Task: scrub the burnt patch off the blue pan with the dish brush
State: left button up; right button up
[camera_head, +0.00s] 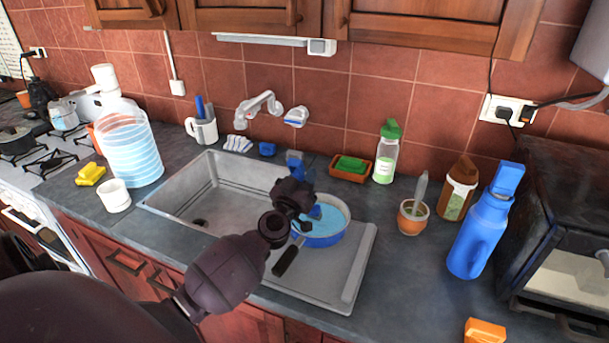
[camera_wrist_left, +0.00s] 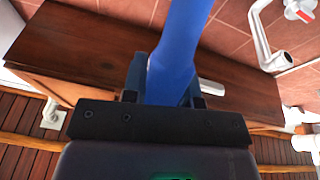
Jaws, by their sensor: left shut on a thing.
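The blue pan (camera_head: 325,239) sits on the steel drainboard at the right of the sink, its light-blue inside facing up and its black handle pointing toward the front. My left gripper (camera_head: 297,198) is over the pan's left rear part and is shut on the blue dish brush (camera_head: 294,158). The brush handle (camera_wrist_left: 181,45) also shows between the fingers (camera_wrist_left: 166,85) in the left wrist view. A blue part of the brush shows below the gripper, over the pan; whether it touches is unclear. No burnt patch is visible; my gripper covers part of the pan. My right gripper is out of view.
The empty sink basin (camera_head: 190,195) lies left of the pan, with a wall faucet (camera_head: 258,106) behind. A green sponge in a tray (camera_head: 350,168), a soap bottle (camera_head: 386,155), a small pot (camera_head: 412,217) and a blue bottle (camera_head: 482,230) stand to the right. The front right counter is mostly clear.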

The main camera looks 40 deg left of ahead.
pick_arm(q)
jog(key=shift+f, duration=0.1)
notch_tip(320, 180, up, 3)
jog(key=p, duration=0.3)
jog(key=shift+f, duration=0.15)
jog(key=shift+r, duration=1.2)
